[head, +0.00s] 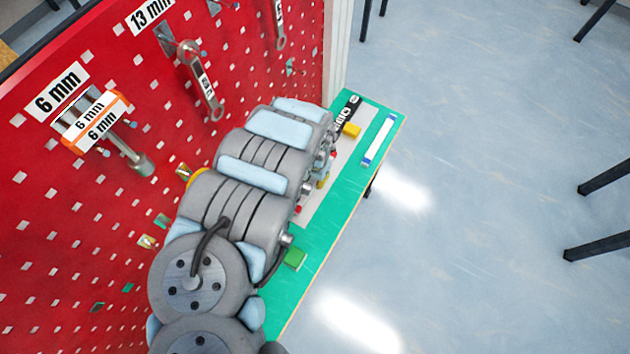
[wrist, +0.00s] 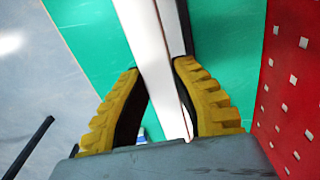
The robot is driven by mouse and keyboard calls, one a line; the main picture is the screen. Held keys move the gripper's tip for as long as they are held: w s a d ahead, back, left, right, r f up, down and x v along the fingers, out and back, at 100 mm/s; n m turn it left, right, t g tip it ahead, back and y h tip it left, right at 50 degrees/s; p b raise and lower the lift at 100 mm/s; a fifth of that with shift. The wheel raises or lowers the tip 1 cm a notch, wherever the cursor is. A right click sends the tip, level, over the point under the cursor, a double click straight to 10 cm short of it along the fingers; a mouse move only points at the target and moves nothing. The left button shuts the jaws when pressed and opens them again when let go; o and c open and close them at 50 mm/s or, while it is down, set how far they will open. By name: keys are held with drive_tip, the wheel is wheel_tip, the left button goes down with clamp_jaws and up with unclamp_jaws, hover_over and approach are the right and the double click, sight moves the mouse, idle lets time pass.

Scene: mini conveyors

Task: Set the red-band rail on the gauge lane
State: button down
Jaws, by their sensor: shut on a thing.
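My gripper (wrist: 160,85) shows in the wrist view with two yellow ribbed fingers. They are closed in on a long white rail (wrist: 152,60), which runs from the top edge down between them. No red band shows on the visible part of this rail, so I cannot tell whether it is the red-band one.
A white rail with blue ends (head: 379,142) lies near the outer edge of the green bench (head: 335,210). A yellow block (head: 351,130) and a green block (head: 295,257) are on the bench. A red pegboard (head: 130,190) with hanging wrenches stands along the left.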

sight(315, 180)
drive_tip(key=f, duration=0.1)
drive_tip(key=w+f, duration=0.1)
drive_tip(key=w+f+b, duration=0.1)
drive_tip(key=shift+w+d, duration=0.15)
drive_tip(key=shift+d, duration=0.1)
drive_tip(key=shift+w+a+f, duration=0.1)
drive_tip(key=shift+w+f, duration=0.1)
drive_tip(key=shift+w, duration=0.1)
drive_tip(key=shift+w+f, duration=0.1)
drive_tip(key=shift+f, duration=1.6)
drive_tip(key=shift+a+f+b, duration=0.1)
drive_tip(key=shift+f+b, duration=0.3)
drive_tip(key=shift+f, duration=0.2)
